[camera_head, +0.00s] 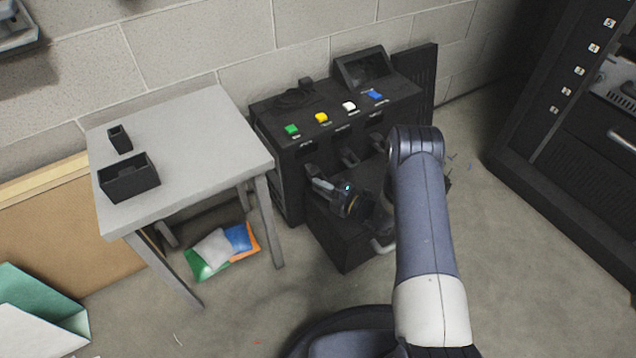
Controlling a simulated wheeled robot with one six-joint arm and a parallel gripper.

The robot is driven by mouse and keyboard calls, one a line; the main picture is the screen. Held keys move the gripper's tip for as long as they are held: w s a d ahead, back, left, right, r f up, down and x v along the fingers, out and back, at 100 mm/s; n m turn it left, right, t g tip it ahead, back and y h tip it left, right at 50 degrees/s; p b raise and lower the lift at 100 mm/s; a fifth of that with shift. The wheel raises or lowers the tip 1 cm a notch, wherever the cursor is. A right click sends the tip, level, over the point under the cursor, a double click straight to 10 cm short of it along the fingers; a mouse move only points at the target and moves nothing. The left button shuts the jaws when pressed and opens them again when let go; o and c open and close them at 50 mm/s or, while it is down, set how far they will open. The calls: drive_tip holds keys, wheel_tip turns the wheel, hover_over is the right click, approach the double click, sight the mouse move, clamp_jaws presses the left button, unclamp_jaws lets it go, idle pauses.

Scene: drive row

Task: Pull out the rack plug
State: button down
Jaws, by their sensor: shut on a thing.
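The black unit (288,165) stands against the wall, with green, yellow, white and blue blocks along its top. Dark plug-like parts stick out of its front, one in the middle (349,156) and one further right (378,143). My gripper (317,181) reaches left to the lower left of this front. Its jaws are shut on a small dark thing there, which I take to be the rack plug (311,170). The fingers partly hide it, and I cannot tell how deep it sits in the front.
A grey table (205,150) with two black boxes stands at left. A lower black box with a handle (345,250) sits under my gripper. A tall black rack (560,150) stands at right. Colourful bags (222,250) lie on the floor.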

drive_tip(key=shift+s+d+f, duration=0.1)
drive_tip(key=shift+s+d, duration=0.05)
drive_tip(key=shift+s, duration=0.15)
drive_tip(key=c, duration=1.4)
unclamp_jaws()
drive_tip(key=shift+d, duration=0.1)
drive_tip(key=shift+d, duration=0.1)
drive_tip(key=p+v, duration=0.2)
drive_tip(key=v, duration=0.7)
drive_tip(key=shift+s+d+p, duration=0.2)
drive_tip(key=shift+p, duration=0.2)
drive_tip(key=shift+s+d, duration=0.35)
drive_tip(key=shift+d, duration=0.1)
